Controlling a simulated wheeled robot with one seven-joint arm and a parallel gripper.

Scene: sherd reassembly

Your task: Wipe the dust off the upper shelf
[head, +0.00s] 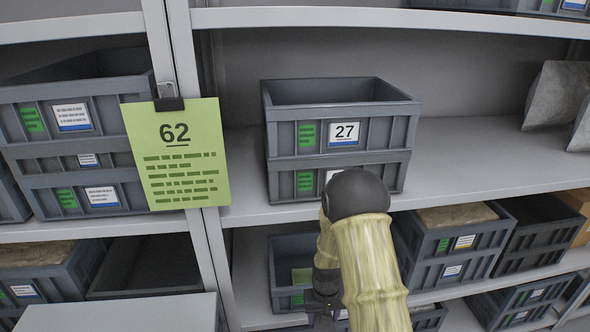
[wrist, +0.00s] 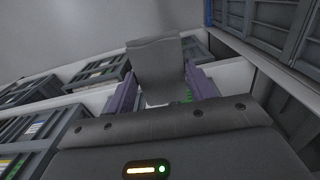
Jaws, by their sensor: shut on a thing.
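My gripper (wrist: 160,86) is shut on a grey cloth-like piece (wrist: 154,60), which stands up between the two purple fingers in the wrist view. In the head view my arm reaches down over the lower shelf, and my gripper is low in the picture, mostly hidden or cut off. A middle shelf (head: 475,165) bears two stacked grey crates, the top one (head: 340,105) labelled 27. A higher shelf board (head: 370,18) runs along the top edge. I cannot make out dust on either board.
A green card (head: 175,153) marked 62 hangs from the upright at left. Grey crates (head: 75,118) fill the left bay. More crates (head: 450,245) stand on the lower shelf. Grey bags (head: 555,95) lie at right. The middle shelf is clear between crates and bags.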

